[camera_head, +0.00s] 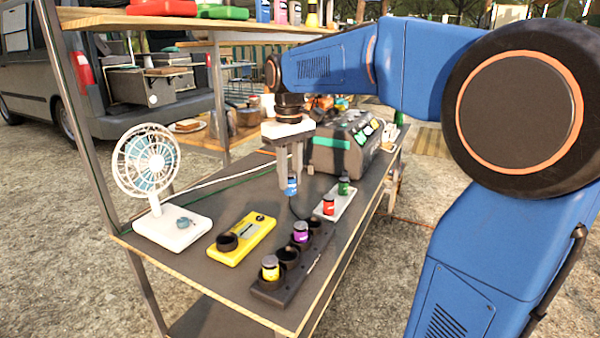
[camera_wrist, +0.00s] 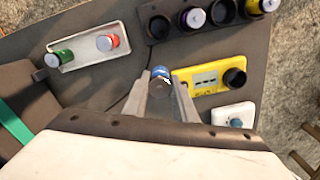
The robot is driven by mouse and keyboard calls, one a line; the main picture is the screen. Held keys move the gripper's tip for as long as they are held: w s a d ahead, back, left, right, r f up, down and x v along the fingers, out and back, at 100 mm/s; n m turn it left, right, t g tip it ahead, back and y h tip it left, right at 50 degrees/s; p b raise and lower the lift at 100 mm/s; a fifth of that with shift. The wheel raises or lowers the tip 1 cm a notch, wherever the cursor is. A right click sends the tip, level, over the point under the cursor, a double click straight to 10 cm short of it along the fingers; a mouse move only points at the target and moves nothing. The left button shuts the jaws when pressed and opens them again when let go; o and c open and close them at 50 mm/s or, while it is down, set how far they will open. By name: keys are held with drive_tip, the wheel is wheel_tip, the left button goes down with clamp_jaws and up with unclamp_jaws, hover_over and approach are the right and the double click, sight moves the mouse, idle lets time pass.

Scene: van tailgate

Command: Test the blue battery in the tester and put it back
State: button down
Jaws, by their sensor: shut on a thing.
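The blue battery (camera_head: 292,186) is between the fingers of my gripper (camera_head: 291,180), which is shut on it and holds it above the table. In the wrist view the blue battery (camera_wrist: 160,74) shows between the fingertips (camera_wrist: 162,80). The yellow tester (camera_head: 243,240) lies on the table with an empty-looking black round socket (camera_head: 227,241); it also shows in the wrist view (camera_wrist: 208,76). The black rack (camera_head: 283,287) holds a yellow battery (camera_head: 270,268) and a purple battery (camera_head: 300,232), with open sockets beside them.
A white tray (camera_head: 345,203) holds a red battery (camera_head: 328,205) and a green battery (camera_head: 344,185). A white fan (camera_head: 150,165) stands at the left. A grey-green machine (camera_head: 335,150) stands behind the gripper. A shelf post (camera_head: 80,120) rises at left.

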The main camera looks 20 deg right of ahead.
drive_tip(key=s+a, duration=0.4)
drive_tip(key=a, duration=1.4)
drive_tip(key=shift+s+a, duration=0.15)
drive_tip(key=shift+a, duration=0.1)
drive_tip(key=shift+f, duration=0.15)
drive_tip(key=shift+f, duration=2.1)
drive_tip(key=shift+f, duration=1.6)
drive_tip(key=c, duration=1.4)
unclamp_jaws()
drive_tip(key=shift+o, duration=0.2)
drive_tip(key=shift+r, duration=0.1)
